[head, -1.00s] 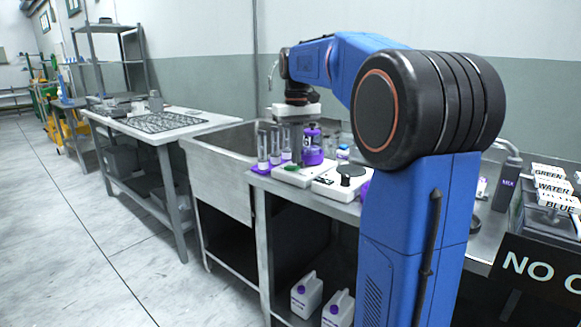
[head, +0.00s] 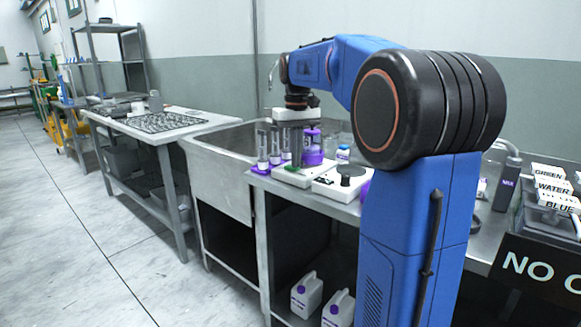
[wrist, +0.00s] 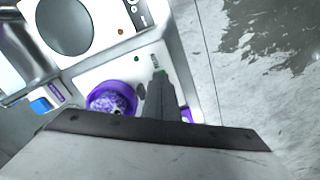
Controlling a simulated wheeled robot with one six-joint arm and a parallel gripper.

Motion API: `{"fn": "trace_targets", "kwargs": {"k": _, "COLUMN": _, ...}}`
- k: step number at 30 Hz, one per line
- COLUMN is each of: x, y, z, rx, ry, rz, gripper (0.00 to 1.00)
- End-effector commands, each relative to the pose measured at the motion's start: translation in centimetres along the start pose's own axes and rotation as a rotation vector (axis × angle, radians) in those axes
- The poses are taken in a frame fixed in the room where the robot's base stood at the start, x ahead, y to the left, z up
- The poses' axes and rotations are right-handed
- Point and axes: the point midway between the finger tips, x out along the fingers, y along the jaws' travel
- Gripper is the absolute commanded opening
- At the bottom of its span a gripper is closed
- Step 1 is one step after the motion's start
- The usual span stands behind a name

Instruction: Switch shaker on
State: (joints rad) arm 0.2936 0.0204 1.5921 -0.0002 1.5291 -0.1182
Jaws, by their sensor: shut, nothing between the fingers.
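The shaker (head: 290,178) is a low white unit on the bench, with a purple holder (head: 312,157) carrying a container on top. In the wrist view its white top (wrist: 100,72) shows beside the purple round holder (wrist: 108,97). My gripper (wrist: 158,76) is shut and empty, pointing down over the shaker beside the holder. A small green part shows right at the fingertips, beside a small printed label (wrist: 154,61). A small green dot (wrist: 136,58) lies nearby on the white top. The fingertips partly hide the switch area; I cannot tell whether they touch it.
A second white unit with a round plate (wrist: 74,22) stands right beside the shaker. Clear tubes in purple bases (head: 262,150) stand close on its left. A metal sink (head: 215,150) lies further left.

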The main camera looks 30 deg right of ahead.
Motion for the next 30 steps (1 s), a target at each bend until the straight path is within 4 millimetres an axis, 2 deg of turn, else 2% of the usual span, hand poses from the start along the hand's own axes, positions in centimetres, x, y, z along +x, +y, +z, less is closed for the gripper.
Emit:
{"fn": "trace_targets", "kwargs": {"k": 11, "x": -0.1, "y": 0.0, "z": 0.0, "rx": 0.0, "ry": 0.001, "rz": 0.0, "gripper": 0.0}}
{"fn": "trace_targets", "kwargs": {"k": 30, "x": -4.2, "y": 0.0, "z": 0.0, "rx": 0.0, "ry": 0.0, "rz": 0.0, "gripper": 0.0}}
